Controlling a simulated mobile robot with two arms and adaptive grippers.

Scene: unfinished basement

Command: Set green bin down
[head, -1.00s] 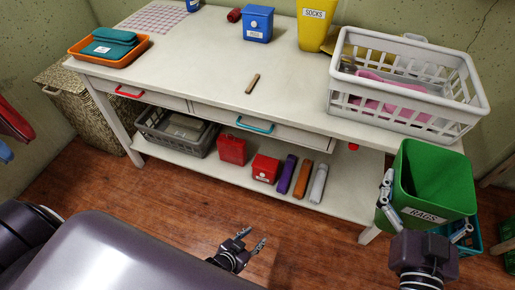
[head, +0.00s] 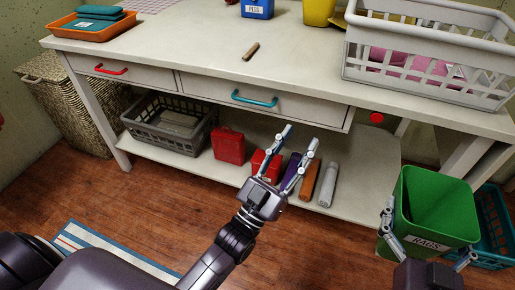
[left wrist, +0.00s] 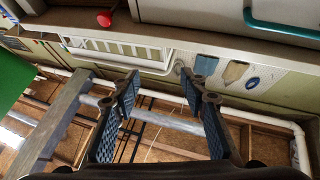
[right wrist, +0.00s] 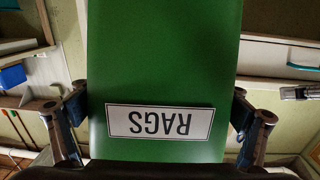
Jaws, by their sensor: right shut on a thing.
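The green bin (head: 439,199) has a white RAGS label (head: 428,243) and is upright with its open top facing up. It is right of the table's lower shelf, below tabletop height. My right gripper (head: 428,232) is shut on it, one finger at each side. The right wrist view shows the bin's green wall (right wrist: 165,55) between the fingers. I cannot tell whether its base touches the floor. My left gripper (head: 300,137) is open and empty in front of the lower shelf. Its spread fingers also show in the left wrist view (left wrist: 160,85).
A teal crate (head: 492,222) stands right behind the bin. The white table (head: 215,58) carries a white basket (head: 430,88). Its lower shelf (head: 345,199) holds a grey basket (head: 137,127) and several red boxes and rolls. A striped rug (head: 85,249) lies on the wooden floor, bare in the middle.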

